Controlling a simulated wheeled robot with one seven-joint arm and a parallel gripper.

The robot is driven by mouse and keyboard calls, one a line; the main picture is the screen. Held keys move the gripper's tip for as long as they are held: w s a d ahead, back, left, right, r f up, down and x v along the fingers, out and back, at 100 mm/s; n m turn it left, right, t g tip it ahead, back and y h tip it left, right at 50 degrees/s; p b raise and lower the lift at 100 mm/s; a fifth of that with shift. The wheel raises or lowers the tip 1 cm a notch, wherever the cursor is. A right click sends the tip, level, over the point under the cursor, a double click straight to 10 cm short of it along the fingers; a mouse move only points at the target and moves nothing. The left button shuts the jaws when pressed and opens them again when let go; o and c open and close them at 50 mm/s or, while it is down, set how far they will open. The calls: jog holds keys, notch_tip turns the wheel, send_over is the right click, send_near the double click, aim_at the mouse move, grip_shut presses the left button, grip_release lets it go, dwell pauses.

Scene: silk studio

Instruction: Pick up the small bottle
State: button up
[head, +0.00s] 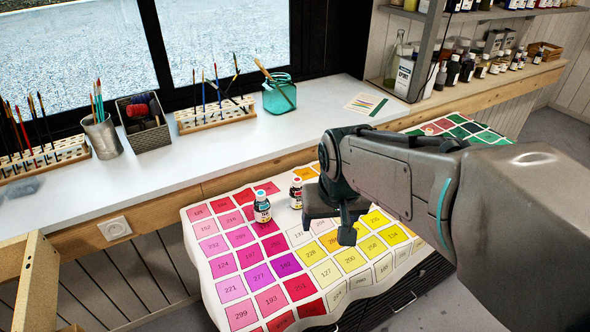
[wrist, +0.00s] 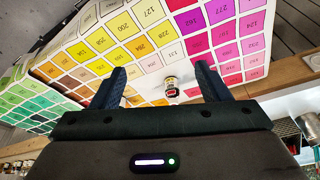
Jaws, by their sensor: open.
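Two small bottles stand upright on the colour-chart cloth in the head view. The blue-capped bottle (head: 262,208) stands on the pink squares. The red-capped bottle (head: 296,194) stands a little behind it and to the right, nearer my gripper. My gripper (head: 333,221) is open and empty, to the right of both bottles and apart from them. In the wrist view, one small bottle (wrist: 171,86) with a pale label and a red part shows in the gap between my open fingers (wrist: 161,76), beyond them. The other bottle is not visible there.
The colour-chart cloth (head: 237,267) covers a surface in front of the white counter (head: 215,155). The counter holds brush racks (head: 214,116), a teal jar (head: 279,94), a metal cup (head: 102,137) and a basket (head: 143,126). Shelves with bottles stand at the back right.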

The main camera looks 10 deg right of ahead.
jog(key=w+f+m+p, duration=0.1)
jog(key=w+p, duration=0.1)
jog(key=w, duration=1.3)
jog(key=m+t+h, duration=0.1)
send_near(297, 180)
jog(key=x, duration=0.2)
jog(key=p+x, duration=0.1)
jog(key=x, duration=0.4)
jog(key=shift+s+f+p, duration=0.15)
jog(key=shift+f+p, duration=0.2)
jog(key=shift+f, duration=0.1)
jog(key=shift+w+p+x, duration=0.15)
jog(key=shift+p+x, duration=0.3)
jog(key=shift+x, duration=0.85)
jog(key=shift+w+p+x, duration=0.1)
jog(key=shift+p+x, duration=0.3)
jog(key=shift+x, duration=0.9)
jog(key=shift+r, duration=0.1)
jog(key=c, duration=1.1)
